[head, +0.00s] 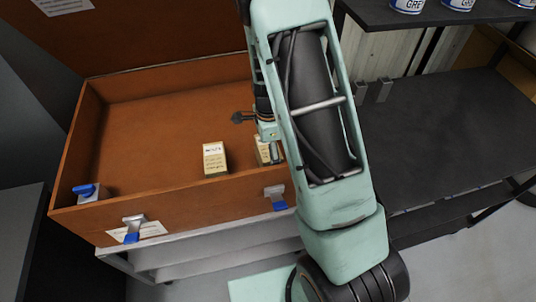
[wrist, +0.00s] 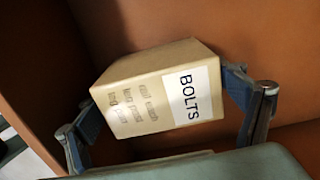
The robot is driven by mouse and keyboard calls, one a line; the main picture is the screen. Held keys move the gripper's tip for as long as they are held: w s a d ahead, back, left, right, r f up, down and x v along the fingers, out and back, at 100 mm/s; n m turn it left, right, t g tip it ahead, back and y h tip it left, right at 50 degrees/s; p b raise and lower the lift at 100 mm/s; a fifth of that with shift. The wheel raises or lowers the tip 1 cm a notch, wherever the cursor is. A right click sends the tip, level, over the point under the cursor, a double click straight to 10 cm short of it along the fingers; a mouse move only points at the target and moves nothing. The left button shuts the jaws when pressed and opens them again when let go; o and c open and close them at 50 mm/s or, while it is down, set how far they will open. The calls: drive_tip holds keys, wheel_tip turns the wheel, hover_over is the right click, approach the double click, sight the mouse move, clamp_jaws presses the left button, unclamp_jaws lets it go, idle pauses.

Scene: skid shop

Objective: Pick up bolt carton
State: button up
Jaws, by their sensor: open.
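The bolt carton (wrist: 150,88) is a small tan box with a white label reading BOLTS. In the wrist view it lies between the two fingers of my gripper (wrist: 164,95), which is open, one finger at each side. Whether the fingers touch it I cannot tell. In the head view my gripper (head: 270,148) reaches down into an open wooden chest, over a tan carton (head: 261,152) at the front wall; this appears to be the same carton, mostly hidden by my arm.
A second tan carton (head: 215,160) stands to the left in the wooden chest (head: 150,212). A blue-handled item (head: 87,192) sits in the chest's left front corner. The chest's left middle floor is clear. A dark shelf unit (head: 440,125) with paint cans (head: 408,5) stands at right.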

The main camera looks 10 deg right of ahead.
drive_tip(key=shift+f, duration=0.45)
drive_tip(key=c, duration=1.3)
drive_tip(key=shift+r, duration=0.1)
drive_tip(key=shift+c, duration=0.2)
